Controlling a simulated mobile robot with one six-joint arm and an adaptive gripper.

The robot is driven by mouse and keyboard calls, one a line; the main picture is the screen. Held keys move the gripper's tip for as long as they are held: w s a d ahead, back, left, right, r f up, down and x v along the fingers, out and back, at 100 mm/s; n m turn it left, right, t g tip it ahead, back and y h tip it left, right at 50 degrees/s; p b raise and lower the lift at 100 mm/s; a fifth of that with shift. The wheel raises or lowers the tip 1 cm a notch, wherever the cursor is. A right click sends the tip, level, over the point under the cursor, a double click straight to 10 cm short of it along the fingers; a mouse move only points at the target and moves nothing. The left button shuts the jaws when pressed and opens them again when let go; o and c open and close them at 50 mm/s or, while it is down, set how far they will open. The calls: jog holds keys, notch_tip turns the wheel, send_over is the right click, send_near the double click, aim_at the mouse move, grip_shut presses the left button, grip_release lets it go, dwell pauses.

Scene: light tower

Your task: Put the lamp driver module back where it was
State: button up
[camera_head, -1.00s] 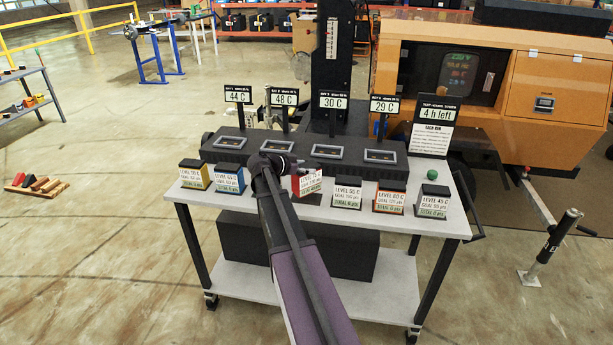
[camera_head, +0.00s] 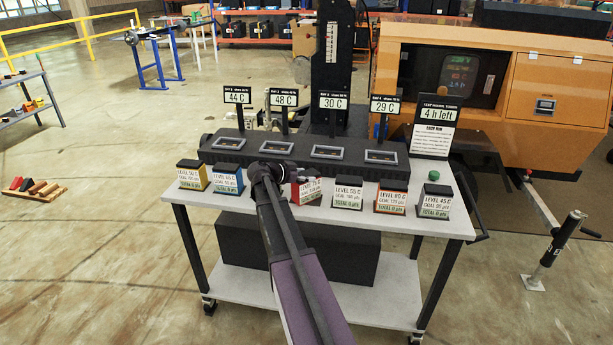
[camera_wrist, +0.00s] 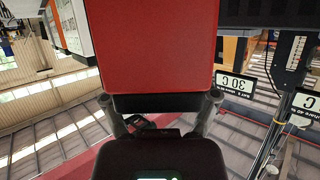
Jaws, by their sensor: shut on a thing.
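A red module (camera_head: 307,191) with a white label reading about 75 C is tilted in the row of labelled modules. My gripper (camera_head: 283,177) is shut on it from the left. In the wrist view the red body (camera_wrist: 160,45) fills the top middle, and the fingertips of my gripper (camera_wrist: 161,101) close on its dark end. I cannot tell whether the module touches the table. The long black unit (camera_head: 300,152) behind the row has several framed windows in its top. No lamp driver label is readable.
Yellow (camera_head: 192,175), blue (camera_head: 228,179), white (camera_head: 348,192) and orange (camera_head: 390,197) modules stand close by on the table (camera_head: 455,222). Temperature signs (camera_head: 333,103) rise behind. A crank stand (camera_head: 555,245) is on the floor at right.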

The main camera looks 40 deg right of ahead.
jog(key=o, duration=1.2)
jog(key=shift+r, duration=0.2)
jog(key=p+v, duration=0.5)
jog(key=v, duration=0.7)
jog(key=shift+f, duration=0.1)
jog(key=s+a+f+n+y, duration=0.3)
jog(key=s+a+n, duration=0.3)
jog(key=a, duration=0.4)
jog(key=s+a+f+n+y, duration=0.4)
jog(key=s+a+n+y, duration=0.2)
jog(key=a, duration=0.5)
jog(key=s+a+f+n+t+y, duration=0.1)
jog(key=s+a+f+n+y, duration=0.3)
jog(key=a, duration=0.7)
jog(key=shift+s+f+n+y, duration=0.1)
jog(key=shift+s+n+y, duration=0.05)
jog(key=shift+s+n, duration=0.45)
jog(key=shift+s+f+n+y, duration=0.15)
jog(key=shift+s+n, duration=0.2)
jog(key=shift+n, duration=0.45)
